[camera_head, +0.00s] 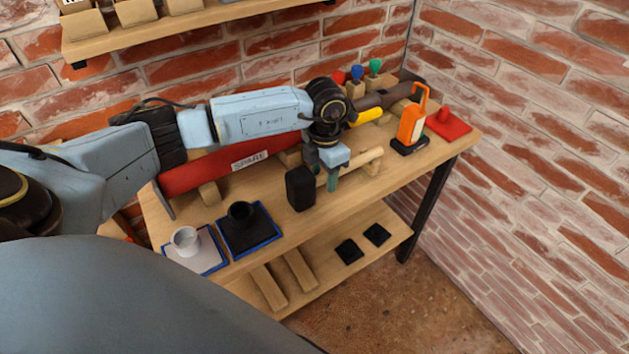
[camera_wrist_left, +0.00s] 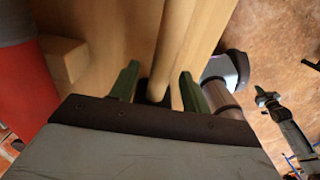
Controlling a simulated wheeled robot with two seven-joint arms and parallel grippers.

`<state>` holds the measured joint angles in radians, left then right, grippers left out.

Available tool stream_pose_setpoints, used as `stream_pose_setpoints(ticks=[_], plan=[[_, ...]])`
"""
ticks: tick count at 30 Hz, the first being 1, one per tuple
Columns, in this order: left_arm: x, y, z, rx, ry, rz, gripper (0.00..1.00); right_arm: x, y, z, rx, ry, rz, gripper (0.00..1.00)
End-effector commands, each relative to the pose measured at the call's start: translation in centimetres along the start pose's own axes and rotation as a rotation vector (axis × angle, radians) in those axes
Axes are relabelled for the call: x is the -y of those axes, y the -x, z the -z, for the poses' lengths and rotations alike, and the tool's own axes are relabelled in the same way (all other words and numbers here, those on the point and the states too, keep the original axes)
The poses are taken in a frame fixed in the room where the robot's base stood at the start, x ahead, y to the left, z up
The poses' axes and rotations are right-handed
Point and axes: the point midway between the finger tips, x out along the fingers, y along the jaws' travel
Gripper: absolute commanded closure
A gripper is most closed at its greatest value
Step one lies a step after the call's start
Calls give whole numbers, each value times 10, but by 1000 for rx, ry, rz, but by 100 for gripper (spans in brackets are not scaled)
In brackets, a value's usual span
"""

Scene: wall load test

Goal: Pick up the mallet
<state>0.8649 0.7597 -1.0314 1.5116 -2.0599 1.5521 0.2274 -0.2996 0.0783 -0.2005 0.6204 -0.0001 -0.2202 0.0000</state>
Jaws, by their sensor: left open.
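The mallet has a black block head (camera_head: 300,188) and a pale wooden handle (camera_head: 352,169) pointing right, lying on the bench. My left gripper (camera_head: 331,180) is open over the handle, just right of the head. In the left wrist view, the handle (camera_wrist_left: 172,45) runs between the two green fingers of my left gripper (camera_wrist_left: 158,88). The fingers look apart from it, with a gap on each side. What seems to be my right gripper (camera_wrist_left: 264,98) shows small at the right of the wrist view. Its jaws are too small to read.
A red beam marked SPARE (camera_head: 225,167) lies behind the mallet on the wooden bench (camera_head: 280,228). A white cup (camera_head: 185,241) and a black cup (camera_head: 241,213) stand at front left. An orange lamp (camera_head: 412,122) and a red piece (camera_head: 448,125) stand at right.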

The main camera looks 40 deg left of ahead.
Motion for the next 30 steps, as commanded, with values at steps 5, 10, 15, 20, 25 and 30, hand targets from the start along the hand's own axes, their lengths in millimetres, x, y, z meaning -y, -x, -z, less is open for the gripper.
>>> stream_pose_setpoints(ticks=[5, 10, 15, 20, 25, 30], plan=[[0, -19, 0, 0, -1, 1, 53, 0, -1, 0, 0, 0, 0, 100], [0, -20, -1, 2, -1, 0, 53, 0, -1, 0, 0, 0, 0, 100], [0, -20, -1, 2, -1, 0, 64, 0, -1, 0, 0, 0, -1, 100], [0, -20, -1, 2, -1, 0, 85, -1, -1, 0, 0, 0, -1, 100], [0, -20, -1, 2, -1, 0, 100, -2, -1, 0, 1, 0, -2, 100], [0, -19, -1, 3, -1, 0, 100, -2, -1, -1, 1, 0, -3, 100]])
